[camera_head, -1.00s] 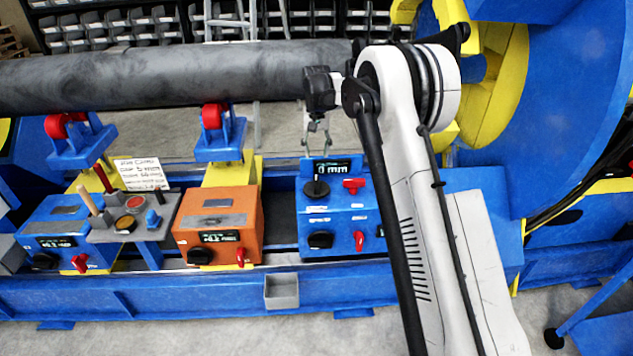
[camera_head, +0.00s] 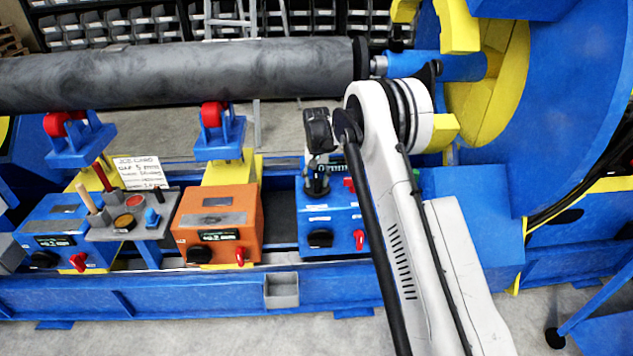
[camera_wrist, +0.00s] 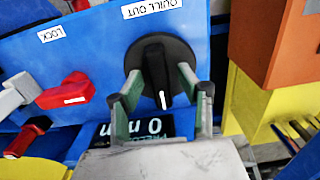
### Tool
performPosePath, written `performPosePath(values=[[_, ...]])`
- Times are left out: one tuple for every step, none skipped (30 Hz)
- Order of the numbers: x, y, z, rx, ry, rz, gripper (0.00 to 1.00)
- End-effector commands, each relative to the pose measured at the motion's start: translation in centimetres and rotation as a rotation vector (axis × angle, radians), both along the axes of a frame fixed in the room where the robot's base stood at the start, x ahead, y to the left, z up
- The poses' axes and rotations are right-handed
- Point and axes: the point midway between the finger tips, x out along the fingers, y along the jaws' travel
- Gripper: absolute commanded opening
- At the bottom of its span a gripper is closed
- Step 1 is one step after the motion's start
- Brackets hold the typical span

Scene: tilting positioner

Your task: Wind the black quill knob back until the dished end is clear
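The black quill knob (camera_wrist: 158,56) is on the blue control box, beside a "QUILL OUT" label in the wrist view. It is round with a raised grip bar and a white mark. My gripper (camera_wrist: 161,92) is open, one finger on each side of the bar, with visible gaps. In the head view my gripper (camera_head: 318,178) is over the blue box (camera_head: 328,217) and partly hides the knob. The long grey cylinder (camera_head: 200,75) ends at a dark disc (camera_head: 361,58), close to the grey quill tip (camera_head: 379,66). Contact there cannot be told.
A red lock lever (camera_wrist: 66,92) is beside the knob. The preload display (camera_wrist: 150,127) reads 0 mm. An orange box (camera_head: 218,225) stands left of the blue one. A handwritten card (camera_head: 140,172) stands farther left.

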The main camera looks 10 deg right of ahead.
Motion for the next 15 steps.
performPosePath(values=[[0.00, 0.00, -0.06, 0.000, 0.000, 0.000, 0.36], [0.00, 0.00, -0.07, 0.000, 0.000, 0.000, 0.36], [0.00, 0.00, -0.06, 0.000, 0.000, 0.000, 0.36], [-0.01, 0.00, -0.06, 0.000, 0.000, 0.000, 0.36], [-0.01, 0.00, -0.05, 0.000, 0.000, 0.000, 0.36], [-0.01, 0.00, -0.05, 0.000, 0.000, 0.000, 0.36], [-0.01, 0.00, -0.05, 0.000, 0.000, 0.000, 0.36], [-0.01, 0.00, -0.04, 0.000, 0.000, 0.000, 0.33], [-0.01, 0.00, -0.04, 0.000, 0.000, 0.000, 0.27], [-0.01, 0.00, -0.04, 0.000, 0.000, 0.000, 0.23], [-0.01, 0.00, -0.04, 0.000, 0.000, 0.000, 0.19], [-0.01, 0.00, -0.03, 0.000, 0.000, 0.000, 0.14], [-0.01, 0.00, -0.03, 0.000, 0.000, 0.000, 0.10], [-0.01, 0.00, -0.03, 0.000, 0.000, 0.000, 0.06], [-0.01, 0.00, -0.03, 0.000, 0.000, 0.000, 0.01]])
